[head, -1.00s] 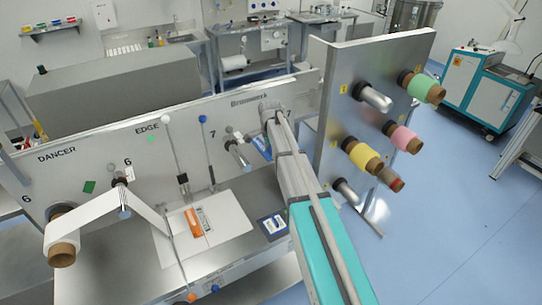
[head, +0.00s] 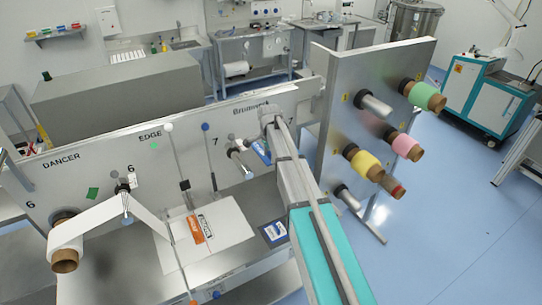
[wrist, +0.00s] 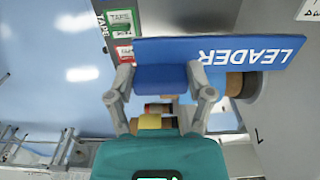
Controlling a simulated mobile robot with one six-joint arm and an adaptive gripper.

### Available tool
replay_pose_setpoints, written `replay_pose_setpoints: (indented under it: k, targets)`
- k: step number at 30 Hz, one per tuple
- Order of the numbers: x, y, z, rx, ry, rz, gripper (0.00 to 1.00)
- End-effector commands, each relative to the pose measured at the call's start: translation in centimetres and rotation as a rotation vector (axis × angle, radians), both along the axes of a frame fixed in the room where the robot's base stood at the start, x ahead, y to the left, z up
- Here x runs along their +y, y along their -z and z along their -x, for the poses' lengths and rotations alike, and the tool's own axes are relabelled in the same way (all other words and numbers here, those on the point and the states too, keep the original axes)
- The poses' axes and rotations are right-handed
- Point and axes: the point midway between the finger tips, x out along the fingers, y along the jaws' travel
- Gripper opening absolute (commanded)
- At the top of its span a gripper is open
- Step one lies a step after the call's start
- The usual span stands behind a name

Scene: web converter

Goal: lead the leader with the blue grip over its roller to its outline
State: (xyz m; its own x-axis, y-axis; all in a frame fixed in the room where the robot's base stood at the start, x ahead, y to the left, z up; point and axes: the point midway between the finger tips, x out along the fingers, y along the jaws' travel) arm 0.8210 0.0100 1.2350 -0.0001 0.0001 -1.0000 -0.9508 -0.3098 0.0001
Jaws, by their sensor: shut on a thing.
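In the wrist view, my gripper (wrist: 160,85) is shut on the blue grip (wrist: 160,78) of a blue strip with white letters, the leader (wrist: 250,53). The leader lies across the picture and reads upside down. In the head view, my gripper (head: 268,110) is near the upright panel and my arm hides much of it. A blue piece (head: 260,150), seemingly part of the leader, shows beside my arm, close to a metal roller (head: 238,152) near the mark 7. I cannot make out the outline in either view.
A board (head: 335,120) at the right carries a green roll (head: 427,96), pink roll (head: 406,146) and yellow roll (head: 362,163) on protruding spindles. At left, a white web (head: 95,215) runs from a roll over a roller. Two upright rods stand before the panel.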

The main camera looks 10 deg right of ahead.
Motion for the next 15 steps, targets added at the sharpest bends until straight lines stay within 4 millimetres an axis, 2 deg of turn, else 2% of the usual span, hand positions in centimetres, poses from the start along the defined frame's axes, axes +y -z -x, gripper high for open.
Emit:
replay_pose_setpoints:
  k: [15]
  targets:
    - [2.6, -2.5, 0.9, 0.0, -0.001, 0.0, 0.15]
